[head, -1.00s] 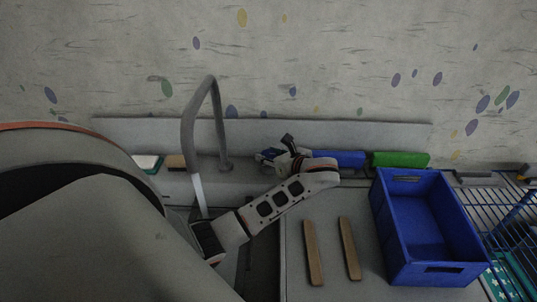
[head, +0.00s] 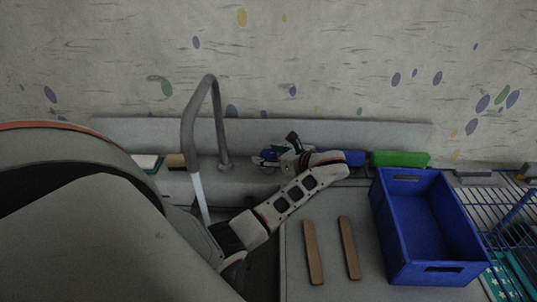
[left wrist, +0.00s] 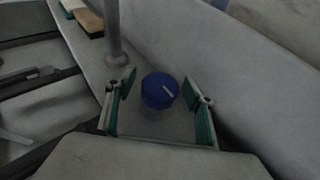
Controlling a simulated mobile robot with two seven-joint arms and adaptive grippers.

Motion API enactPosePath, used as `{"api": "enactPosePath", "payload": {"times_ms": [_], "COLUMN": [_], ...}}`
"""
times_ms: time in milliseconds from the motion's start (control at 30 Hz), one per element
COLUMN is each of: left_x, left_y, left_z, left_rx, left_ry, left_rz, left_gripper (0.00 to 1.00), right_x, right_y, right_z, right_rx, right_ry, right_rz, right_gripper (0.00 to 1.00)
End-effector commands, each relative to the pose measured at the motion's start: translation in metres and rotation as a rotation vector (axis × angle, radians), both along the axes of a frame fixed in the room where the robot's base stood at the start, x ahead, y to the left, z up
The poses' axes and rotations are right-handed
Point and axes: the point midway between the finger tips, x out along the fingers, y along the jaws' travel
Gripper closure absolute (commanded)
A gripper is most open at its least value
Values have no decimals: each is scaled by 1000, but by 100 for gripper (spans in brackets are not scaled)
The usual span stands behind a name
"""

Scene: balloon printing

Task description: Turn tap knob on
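The tap knob (left wrist: 159,90) is a round blue knob with a white mark on top, seen in the left wrist view. My left gripper (left wrist: 158,86) is open, with one green-padded finger on each side of the knob and visible gaps between. In the head view my left gripper (head: 275,156) is behind the sink, right of the tap base, and largely hides the knob. The grey tap (head: 216,120) has a tall bent spout; its post (left wrist: 112,35) also shows in the left wrist view. My right gripper is not in view.
A blue crate (head: 400,225) stands on the counter at the right, with two wooden strips (head: 313,252) left of it. A green item (head: 400,159) and a blue item (head: 355,157) lie along the back ledge. A wire rack (head: 505,215) is at the far right.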

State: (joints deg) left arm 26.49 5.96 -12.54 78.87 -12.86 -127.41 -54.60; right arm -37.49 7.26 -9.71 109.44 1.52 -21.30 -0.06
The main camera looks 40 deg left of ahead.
Motion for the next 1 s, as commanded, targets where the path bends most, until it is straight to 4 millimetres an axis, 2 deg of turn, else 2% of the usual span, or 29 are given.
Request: {"api": "enactPosePath", "payload": {"times_ms": [367,467,800,1000], "left_x": [0,0,-4,-6], "left_y": [-4,-16,-78,-102], "left_z": [3,6,32,43], "left_rx": [1,-1,-2,-1], "left_ry": [-2,-3,-3,-2], "left_rz": [-1,-3,-2,-1], "left_gripper": [47,47,47,47], "right_x": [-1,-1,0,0], "right_y": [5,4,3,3], "right_z": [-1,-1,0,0], "right_rx": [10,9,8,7], "right_ry": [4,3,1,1], "right_rz": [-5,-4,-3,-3], "right_gripper": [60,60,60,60]}}
